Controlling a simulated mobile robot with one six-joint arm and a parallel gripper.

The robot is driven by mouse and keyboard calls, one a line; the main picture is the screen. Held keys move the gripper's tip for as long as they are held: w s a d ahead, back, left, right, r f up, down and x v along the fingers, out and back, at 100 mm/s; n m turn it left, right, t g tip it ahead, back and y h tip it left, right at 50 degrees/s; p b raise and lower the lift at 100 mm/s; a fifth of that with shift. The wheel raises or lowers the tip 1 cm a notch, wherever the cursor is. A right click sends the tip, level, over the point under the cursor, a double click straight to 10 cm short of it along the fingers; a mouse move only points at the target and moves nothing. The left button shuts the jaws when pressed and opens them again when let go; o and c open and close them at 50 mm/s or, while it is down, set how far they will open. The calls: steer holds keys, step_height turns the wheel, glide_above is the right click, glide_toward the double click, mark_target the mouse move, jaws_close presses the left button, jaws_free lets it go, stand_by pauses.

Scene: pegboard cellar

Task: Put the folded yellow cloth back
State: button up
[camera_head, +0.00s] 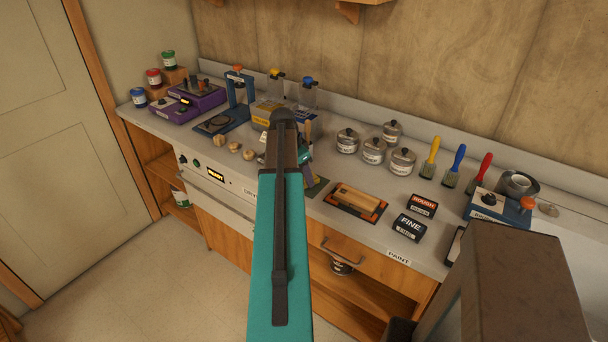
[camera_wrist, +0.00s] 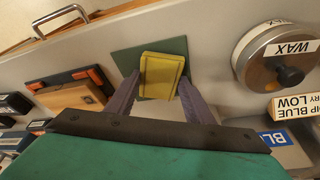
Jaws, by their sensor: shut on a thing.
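The folded yellow cloth (camera_wrist: 161,78) is a small thick pad in the wrist view. My gripper (camera_wrist: 161,90) is shut on it, with one grey-purple finger at each side. The cloth is over a dark green mat (camera_wrist: 126,62) on the grey counter. I cannot tell whether it touches the mat or is held just above it. In the head view my arm hides most of the gripper and the cloth; a corner of the green mat (camera_head: 318,188) shows beside the arm.
A round WAX tin (camera_wrist: 254,68) stands right of the mat in the wrist view. A wooden block on an orange-cornered board (camera_head: 355,200), ROUGH (camera_head: 423,206) and FINE (camera_head: 409,228) boxes and several lidded tins (camera_head: 374,150) stand on the counter. A drawer handle (camera_head: 341,254) projects in front.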

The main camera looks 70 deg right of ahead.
steer(key=o, duration=0.9)
steer(key=shift+r, duration=0.2)
steer(key=shift+b+v, duration=1.1)
steer(key=shift+v, duration=4.85)
steer(key=shift+w, duration=0.1)
